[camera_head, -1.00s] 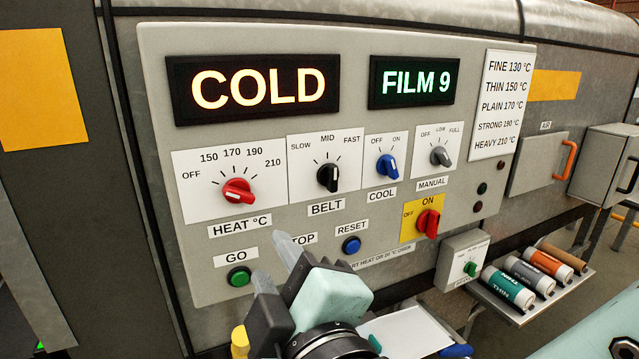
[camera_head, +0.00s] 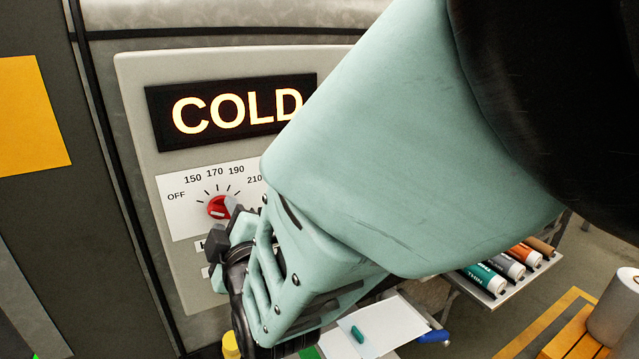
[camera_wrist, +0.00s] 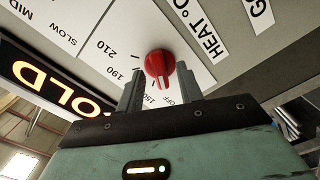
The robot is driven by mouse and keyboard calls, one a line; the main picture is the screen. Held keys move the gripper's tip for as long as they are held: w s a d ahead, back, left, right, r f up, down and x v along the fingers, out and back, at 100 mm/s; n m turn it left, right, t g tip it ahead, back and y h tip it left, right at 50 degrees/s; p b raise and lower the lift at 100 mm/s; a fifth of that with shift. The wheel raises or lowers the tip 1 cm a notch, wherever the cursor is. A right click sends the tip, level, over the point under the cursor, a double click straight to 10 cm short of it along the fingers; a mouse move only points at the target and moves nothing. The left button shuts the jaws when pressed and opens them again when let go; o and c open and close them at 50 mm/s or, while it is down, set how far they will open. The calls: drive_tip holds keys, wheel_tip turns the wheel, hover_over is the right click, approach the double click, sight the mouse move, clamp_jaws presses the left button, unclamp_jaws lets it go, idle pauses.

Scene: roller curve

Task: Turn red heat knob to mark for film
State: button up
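The red heat knob (camera_head: 219,207) sits on its white dial plate (camera_head: 170,222), marked OFF, 150, 170, 190 and 210. In the wrist view the red knob (camera_wrist: 158,66) shows its ridge, but its exact setting is unclear. My gripper (camera_head: 230,220) is at the knob's lower right in the head view and covers part of the plate. In the wrist view my gripper (camera_wrist: 160,82) is open, one finger on each side of the knob, with small gaps showing. The film display and temperature chart are hidden behind my arm now.
The lit COLD display (camera_head: 232,110) is above the dial. My arm hides the panel's right side and most lower buttons. A tray with several rolls (camera_head: 505,268) is at right. A yellow patch (camera_head: 30,115) is on the left wall.

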drive_tip(key=shift+w+a, duration=0.15)
drive_tip(key=shift+w, duration=0.1)
clamp_jaws()
